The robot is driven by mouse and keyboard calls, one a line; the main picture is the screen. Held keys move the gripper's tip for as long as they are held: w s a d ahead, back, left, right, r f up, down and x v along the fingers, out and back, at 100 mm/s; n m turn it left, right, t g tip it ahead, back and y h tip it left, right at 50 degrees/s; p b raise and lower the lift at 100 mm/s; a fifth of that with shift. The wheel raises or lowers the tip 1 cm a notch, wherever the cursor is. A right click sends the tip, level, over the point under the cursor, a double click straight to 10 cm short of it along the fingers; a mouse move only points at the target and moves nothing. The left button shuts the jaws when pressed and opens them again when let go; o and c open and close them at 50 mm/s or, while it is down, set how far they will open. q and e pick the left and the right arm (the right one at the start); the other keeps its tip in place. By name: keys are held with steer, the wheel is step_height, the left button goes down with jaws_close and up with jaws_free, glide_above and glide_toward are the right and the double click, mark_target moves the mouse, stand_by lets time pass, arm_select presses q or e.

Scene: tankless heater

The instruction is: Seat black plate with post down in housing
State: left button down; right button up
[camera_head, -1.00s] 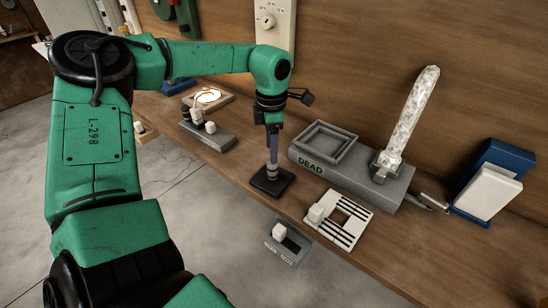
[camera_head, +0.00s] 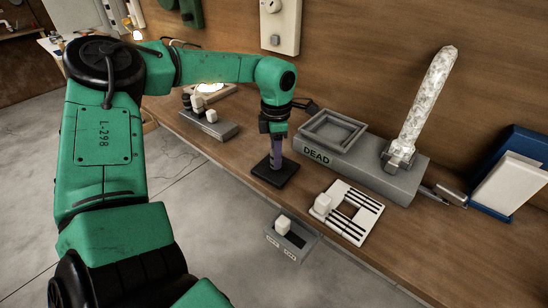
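A black square plate (camera_head: 287,177) with an upright grey post lies flat on the wooden bench, near its front edge. In the head view my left gripper (camera_head: 276,157) points straight down over the post, its fingertips at the post's upper part. The fingers are narrow and seen side-on, so I cannot tell whether they are closed on the post. The grey housing (camera_head: 385,176), marked DEAD, stands to the right and behind the plate. It has a raised square frame (camera_head: 335,129) on its top left. My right gripper is out of view.
A large pale lever (camera_head: 425,100) rises from the housing. A white slotted panel (camera_head: 358,222) lies in front of it. A grey switch box (camera_head: 300,247) is at the bench's front edge. A grey block (camera_head: 222,130) with knobs stands left. Blue and white panels (camera_head: 497,192) lean right.

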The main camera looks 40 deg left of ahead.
arm_select(q)
steer(key=shift+r+p, duration=0.6)
steer(key=shift+r, duration=0.45)
steer(key=shift+r+p, duration=1.55)
steer(key=shift+r, duration=0.95)
steer(key=shift+f, duration=0.1)
